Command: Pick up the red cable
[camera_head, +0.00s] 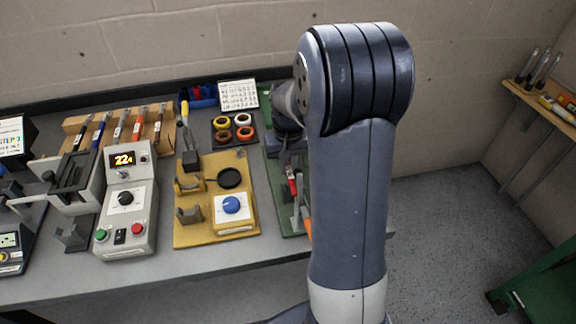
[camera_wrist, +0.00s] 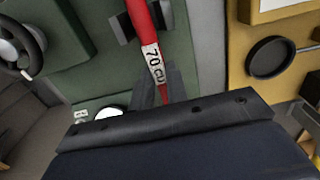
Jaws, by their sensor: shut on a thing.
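The red cable (camera_wrist: 141,21) runs down from the top of the wrist view over a green board (camera_wrist: 95,85). It carries a white label reading "70 CU". My gripper (camera_wrist: 165,88) is shut on the red cable just below the label, with grey fingers around it. Dark blocks flank the cable near the top of the wrist view. In the head view a short piece of the red cable (camera_head: 291,181) shows left of my arm. My gripper is hidden behind the arm there.
A yellow board (camera_head: 190,238) with a blue knob and a black round dish stands left of the green board. Further left is a grey control box (camera_head: 125,225) with a lit display. Tape rings (camera_head: 243,133) lie behind.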

